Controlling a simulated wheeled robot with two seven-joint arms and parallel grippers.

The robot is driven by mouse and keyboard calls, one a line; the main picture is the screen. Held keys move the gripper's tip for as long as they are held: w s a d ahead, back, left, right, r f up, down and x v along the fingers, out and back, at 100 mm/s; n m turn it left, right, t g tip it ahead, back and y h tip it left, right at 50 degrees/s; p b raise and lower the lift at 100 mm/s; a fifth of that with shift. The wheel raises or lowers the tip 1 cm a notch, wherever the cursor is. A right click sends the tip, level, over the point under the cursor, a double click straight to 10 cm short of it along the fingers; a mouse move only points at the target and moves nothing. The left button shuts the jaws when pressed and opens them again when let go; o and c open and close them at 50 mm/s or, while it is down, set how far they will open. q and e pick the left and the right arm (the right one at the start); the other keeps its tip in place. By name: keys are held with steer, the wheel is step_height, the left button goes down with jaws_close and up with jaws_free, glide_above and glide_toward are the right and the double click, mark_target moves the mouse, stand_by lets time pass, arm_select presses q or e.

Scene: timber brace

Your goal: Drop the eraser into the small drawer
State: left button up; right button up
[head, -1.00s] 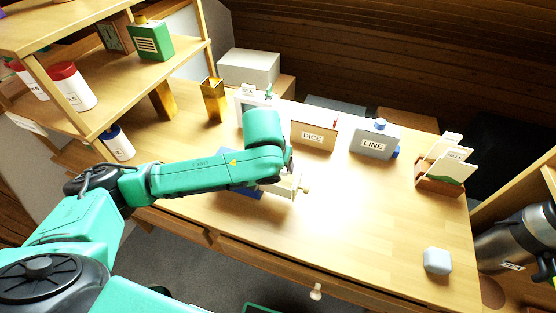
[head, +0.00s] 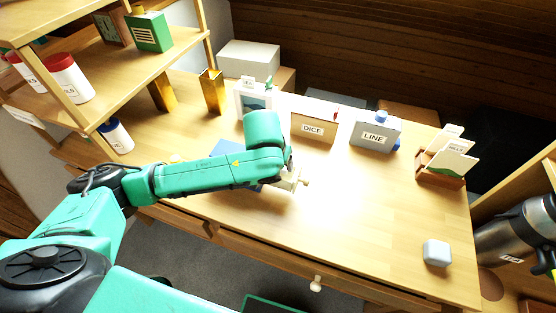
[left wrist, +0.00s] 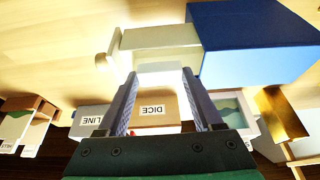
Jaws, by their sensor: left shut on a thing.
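The small drawer (head: 287,185) is cream with a round knob (head: 306,182); it sticks out open from a blue cabinet (head: 226,150) on the desk. In the left wrist view the drawer (left wrist: 160,38) and the blue cabinet (left wrist: 255,45) lie just beyond my fingertips. My left gripper (left wrist: 160,78) is at the drawer, its fingers shut on a pale, glare-washed block, apparently the eraser (left wrist: 162,73). In the head view my left arm hides the fingers and most of the drawer's inside. I cannot tell whether the block touches the drawer. My right gripper is not in view.
Behind the drawer stand a DICE box (head: 313,128), a LINE container (head: 374,138) and a picture frame (head: 254,97). A card holder (head: 441,170) and pale blue block (head: 436,253) are at the right. Shelves (head: 150,70) rise at the left. The desk's right middle is clear.

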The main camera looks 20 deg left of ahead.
arm_select(q)
steer(key=shift+f, duration=0.35)
steer(key=o, duration=1.4)
steer(key=shift+c, duration=0.2)
steer(key=shift+r, duration=0.1)
steer(key=v, duration=1.4)
steer(key=shift+s+r+p, duration=0.15)
steer(key=shift+s+p, duration=0.05)
steer(key=shift+p, duration=0.25)
